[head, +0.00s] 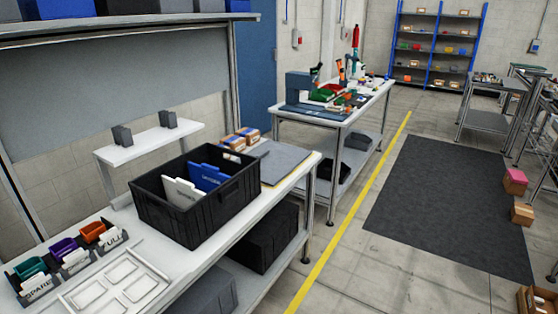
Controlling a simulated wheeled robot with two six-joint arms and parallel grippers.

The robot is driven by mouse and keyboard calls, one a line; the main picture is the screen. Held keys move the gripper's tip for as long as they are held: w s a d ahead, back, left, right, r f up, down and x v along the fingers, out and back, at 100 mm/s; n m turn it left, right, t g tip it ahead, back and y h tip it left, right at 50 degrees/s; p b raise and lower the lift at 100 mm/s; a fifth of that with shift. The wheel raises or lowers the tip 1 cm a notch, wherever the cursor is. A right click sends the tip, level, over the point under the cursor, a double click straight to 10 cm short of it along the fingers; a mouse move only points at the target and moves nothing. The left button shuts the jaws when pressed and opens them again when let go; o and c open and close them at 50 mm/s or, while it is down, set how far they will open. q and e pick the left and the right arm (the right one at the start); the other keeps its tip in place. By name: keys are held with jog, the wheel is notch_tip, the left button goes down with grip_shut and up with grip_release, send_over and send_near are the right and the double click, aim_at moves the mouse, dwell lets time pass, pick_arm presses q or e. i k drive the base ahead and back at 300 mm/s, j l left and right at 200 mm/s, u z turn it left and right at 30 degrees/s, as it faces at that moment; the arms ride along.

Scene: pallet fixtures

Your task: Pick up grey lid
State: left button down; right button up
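A flat grey panel (286,160), which looks like the grey lid, lies at the far end of the near white workbench (262,210). It is behind and right of a black crate (225,215), with a yellowish edge showing along its right side. The crate is open at the top and holds white and blue cards or folders (206,176). Part of the panel's left side is hidden by the crate. Neither of my grippers is in view, so nothing shows in them.
Brown boxes (240,139) sit beside the panel. Small bins with labels (70,255) and a white tray (115,285) lie at the near end. A raised white shelf (148,146) stands behind. The floor right of the yellow line is mostly clear.

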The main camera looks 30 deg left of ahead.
aim_at(278, 159)
jog(key=u, duration=1.5)
jog(key=i+l+u, duration=0.25)
jog(key=u, duration=0.2)
jog(key=i+l+u, duration=0.15)
jog(key=l+u, duration=0.25)
